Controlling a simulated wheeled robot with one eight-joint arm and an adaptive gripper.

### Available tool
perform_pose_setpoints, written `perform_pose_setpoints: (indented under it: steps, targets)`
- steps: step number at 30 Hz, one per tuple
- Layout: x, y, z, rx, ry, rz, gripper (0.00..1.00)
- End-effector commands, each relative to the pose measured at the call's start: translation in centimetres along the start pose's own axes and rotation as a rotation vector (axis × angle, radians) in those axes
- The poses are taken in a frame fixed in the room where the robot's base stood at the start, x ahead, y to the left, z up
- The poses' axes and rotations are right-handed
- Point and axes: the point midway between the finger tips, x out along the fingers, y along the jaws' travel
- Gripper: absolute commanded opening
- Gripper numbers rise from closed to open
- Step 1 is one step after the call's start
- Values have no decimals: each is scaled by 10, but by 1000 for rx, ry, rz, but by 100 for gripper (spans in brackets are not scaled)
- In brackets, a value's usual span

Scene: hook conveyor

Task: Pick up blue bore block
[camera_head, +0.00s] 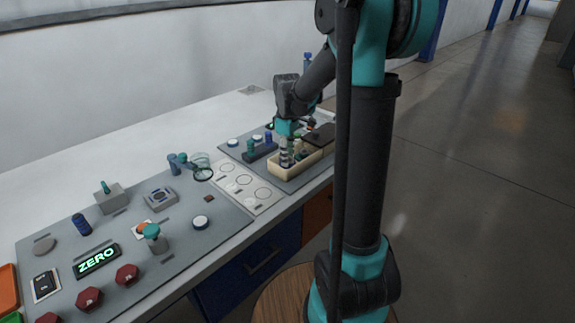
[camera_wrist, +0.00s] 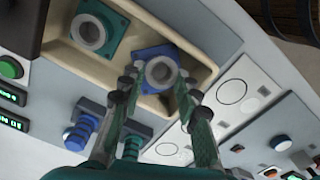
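The blue bore block (camera_wrist: 146,53), a blue square plate with a pale round bore, lies in a beige tray (camera_wrist: 207,70) in the wrist view. A teal bore block (camera_wrist: 98,30) with a similar bore sits beside it, to the left. My gripper (camera_wrist: 157,77) is open, with one finger on each side of the blue block's bore. The fingers overlap the block's near part, and I cannot tell whether they touch it. In the head view my gripper (camera_head: 287,155) points down at the left end of the tray (camera_head: 310,164); the blue block is not clearly visible there.
Blue and teal pegs (camera_wrist: 80,132) stand close to the tray's near side. A white panel with circles (camera_head: 243,187) adjoins the tray's board. Buttons, a lit ZERO display (camera_head: 97,261) and red knobs (camera_head: 127,274) fill the left board. The tray walls lie close around my fingers.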

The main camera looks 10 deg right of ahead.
Motion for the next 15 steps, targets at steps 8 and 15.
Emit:
perform_pose_setpoints:
  steps: [8, 15]
  targets:
    - [0, 0, 0, 0, 0, 0, 0]
    - [-2, 0, 0, 0, 0, 0, 0]
